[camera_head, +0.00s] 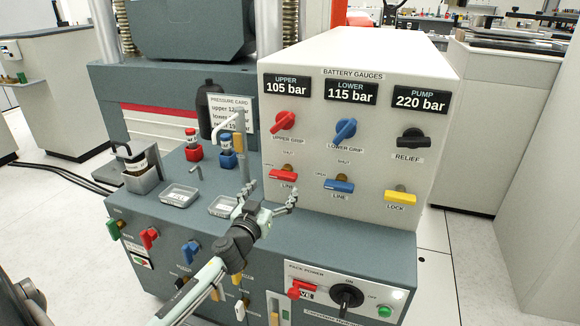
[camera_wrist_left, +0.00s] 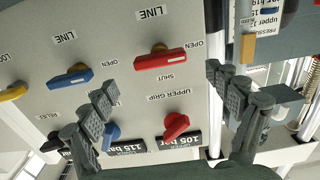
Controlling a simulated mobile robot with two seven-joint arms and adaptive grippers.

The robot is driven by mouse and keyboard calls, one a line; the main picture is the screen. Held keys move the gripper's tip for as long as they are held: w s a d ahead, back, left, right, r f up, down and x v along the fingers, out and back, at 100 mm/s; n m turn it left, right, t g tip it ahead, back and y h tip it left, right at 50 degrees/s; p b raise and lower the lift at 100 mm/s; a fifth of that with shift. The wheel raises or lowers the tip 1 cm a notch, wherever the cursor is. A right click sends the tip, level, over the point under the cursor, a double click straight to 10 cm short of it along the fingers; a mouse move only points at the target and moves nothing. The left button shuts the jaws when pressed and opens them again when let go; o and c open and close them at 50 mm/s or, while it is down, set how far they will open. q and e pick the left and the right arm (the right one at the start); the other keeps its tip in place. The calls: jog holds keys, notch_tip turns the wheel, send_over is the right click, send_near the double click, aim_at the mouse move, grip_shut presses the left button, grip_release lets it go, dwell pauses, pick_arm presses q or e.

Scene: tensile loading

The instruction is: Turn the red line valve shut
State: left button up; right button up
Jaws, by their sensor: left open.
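The red line valve (camera_head: 283,174) is a red lever handle on a brass stem, low on the left of the pale gauge panel. Its handle lies roughly sideways, with a SHUT label above it and LINE below. In the left wrist view the panel appears upside down, and the red line valve (camera_wrist_left: 166,60) shows beside its OPEN and SHUT labels. My left gripper (camera_head: 268,197) is open and empty, below and in front of the valve. In the wrist view its fingertips (camera_wrist_left: 160,84) are spread wide on either side of the handle, apart from it. My right gripper is not in view.
A blue line valve (camera_head: 339,185) and a yellow lock lever (camera_head: 400,197) sit to the right. The red upper grip knob (camera_head: 283,122) is above. A pressure card (camera_head: 231,117) and metal trays (camera_head: 179,195) stand on the bench to the left.

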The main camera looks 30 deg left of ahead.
aim_at(281, 177)
pick_arm(q)
jog(key=shift+w+a+r, duration=0.15)
jog(key=shift+w+r, duration=0.05)
jog(key=shift+w, duration=0.5)
jog(key=shift+x, duration=3)
jog(key=c, duration=1.2)
